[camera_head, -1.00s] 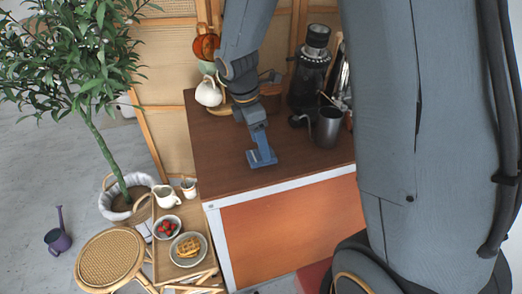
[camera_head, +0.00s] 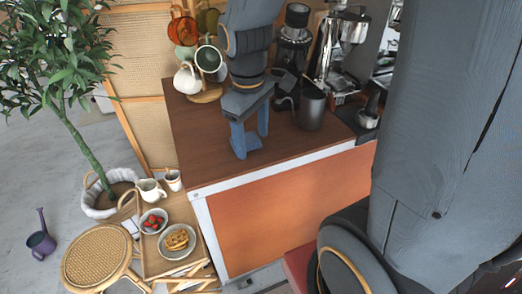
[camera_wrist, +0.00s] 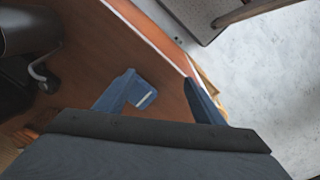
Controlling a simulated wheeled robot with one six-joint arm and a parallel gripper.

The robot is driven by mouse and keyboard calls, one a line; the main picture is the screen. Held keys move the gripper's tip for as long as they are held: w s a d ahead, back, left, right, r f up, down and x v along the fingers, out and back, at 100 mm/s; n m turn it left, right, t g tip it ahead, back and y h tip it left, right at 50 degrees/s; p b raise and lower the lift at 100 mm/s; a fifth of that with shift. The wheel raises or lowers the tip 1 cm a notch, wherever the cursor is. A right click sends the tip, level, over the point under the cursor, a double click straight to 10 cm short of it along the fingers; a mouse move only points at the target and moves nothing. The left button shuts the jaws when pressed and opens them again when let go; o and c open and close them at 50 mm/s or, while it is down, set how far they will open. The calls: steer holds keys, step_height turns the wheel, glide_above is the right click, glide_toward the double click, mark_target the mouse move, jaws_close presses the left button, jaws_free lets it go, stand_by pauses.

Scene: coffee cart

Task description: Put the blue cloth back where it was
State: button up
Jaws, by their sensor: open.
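The blue cloth (camera_head: 252,145) shows as a small patch low on the brown counter (camera_head: 290,158), near its front left part. In the wrist view the cloth (camera_wrist: 143,91) looks folded, with a short pale stripe at one edge. My gripper (camera_head: 251,138) points down at the counter with its two blue fingers spread. The cloth lies between the fingers, close against the left finger in the wrist view; I cannot tell whether they touch. Part of the cloth is hidden by that finger, and its colour blends with it.
A mug rack with several cups (camera_head: 208,59) stands behind my gripper. A dark metal pitcher (camera_head: 311,108), a grinder (camera_head: 293,50) and an espresso machine (camera_head: 341,45) stand to the right. A low tray table (camera_head: 157,264) holds food, left of the counter. The counter's front left is clear.

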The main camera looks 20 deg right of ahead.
steer(key=s+f+m, duration=0.1)
steer(key=m, duration=0.1)
steer(key=s+m, duration=0.2)
steer(key=s+d+f+m, duration=0.1)
steer(key=s+m, duration=0.1)
steer(key=shift+f+m+t+y, duration=0.3)
steer(key=shift+w, duration=0.1)
